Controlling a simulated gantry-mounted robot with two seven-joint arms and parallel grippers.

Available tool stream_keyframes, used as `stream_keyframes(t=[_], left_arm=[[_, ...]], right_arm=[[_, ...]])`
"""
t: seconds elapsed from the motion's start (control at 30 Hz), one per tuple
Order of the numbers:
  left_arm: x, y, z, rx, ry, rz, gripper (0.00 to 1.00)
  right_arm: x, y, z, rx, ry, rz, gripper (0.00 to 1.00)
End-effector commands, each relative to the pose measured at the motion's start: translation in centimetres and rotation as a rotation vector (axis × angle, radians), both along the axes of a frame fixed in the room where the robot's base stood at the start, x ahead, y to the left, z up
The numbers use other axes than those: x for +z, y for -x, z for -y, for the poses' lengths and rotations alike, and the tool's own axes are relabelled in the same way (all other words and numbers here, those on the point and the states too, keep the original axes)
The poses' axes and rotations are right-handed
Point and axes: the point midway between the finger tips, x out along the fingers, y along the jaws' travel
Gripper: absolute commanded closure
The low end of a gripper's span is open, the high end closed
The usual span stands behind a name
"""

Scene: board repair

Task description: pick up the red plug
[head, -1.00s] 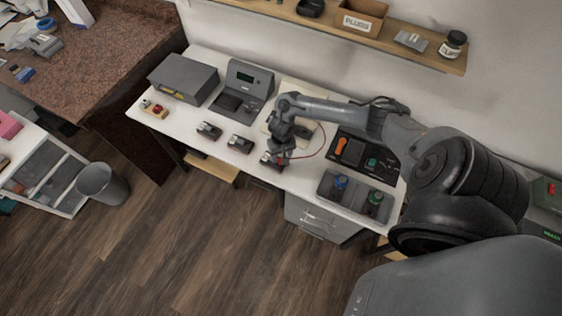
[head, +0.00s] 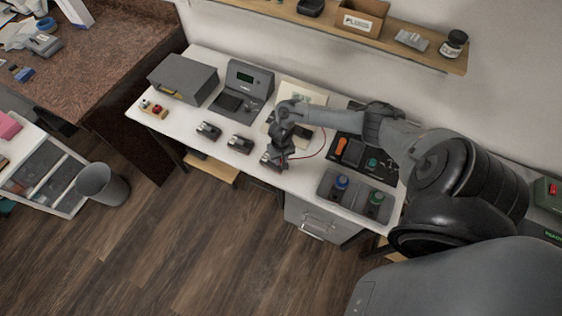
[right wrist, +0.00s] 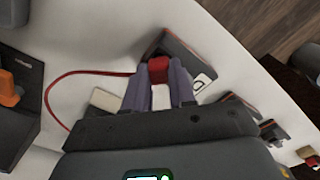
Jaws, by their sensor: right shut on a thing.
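The red plug (right wrist: 159,70) shows between the fingers of my right gripper in the right wrist view. That gripper (right wrist: 159,75) is shut on it. A red cable (right wrist: 75,73) curves away to the left; it also shows in the head view (head: 321,147). In the head view my right gripper (head: 277,161) is over a small dark block (head: 266,160) near the table's front edge, and the plug is hidden there. In the wrist view the plug is close to a dark block (right wrist: 185,55); I cannot tell whether it is seated in it. My left gripper is out of view.
Two more small dark blocks (head: 208,131) stand to the left along the white table (head: 185,125). A grey tray (head: 336,203) with blue-topped and green-topped items is at the right. A grey device with a screen (head: 247,84) stands behind. A shelf (head: 400,40) runs along the wall.

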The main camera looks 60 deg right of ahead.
Motion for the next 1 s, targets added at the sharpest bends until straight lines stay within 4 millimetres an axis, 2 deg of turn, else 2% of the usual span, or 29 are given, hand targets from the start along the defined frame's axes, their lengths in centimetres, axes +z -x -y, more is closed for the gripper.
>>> stream_keyframes(t=[0.37, 0.53, 0.67, 0.8, 1.0], left_arm=[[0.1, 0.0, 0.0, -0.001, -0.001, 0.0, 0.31], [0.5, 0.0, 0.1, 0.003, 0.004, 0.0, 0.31], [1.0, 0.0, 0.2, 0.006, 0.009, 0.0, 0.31], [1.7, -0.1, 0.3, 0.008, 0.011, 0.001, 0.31], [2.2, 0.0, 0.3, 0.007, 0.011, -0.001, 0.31]], right_arm=[[0.6, 0.0, 0.0, -0.001, -0.001, 0.001, 1.0], [2.1, 0.0, 0.0, 0.001, 0.0, 0.001, 1.0], [4.4, -0.1, 0.1, 0.002, 0.001, 0.003, 1.0], [5.9, 3.2, 0.3, 0.005, 0.002, -0.005, 1.0], [8.1, 6.9, 0.4, 0.004, 0.003, -0.004, 1.0]])
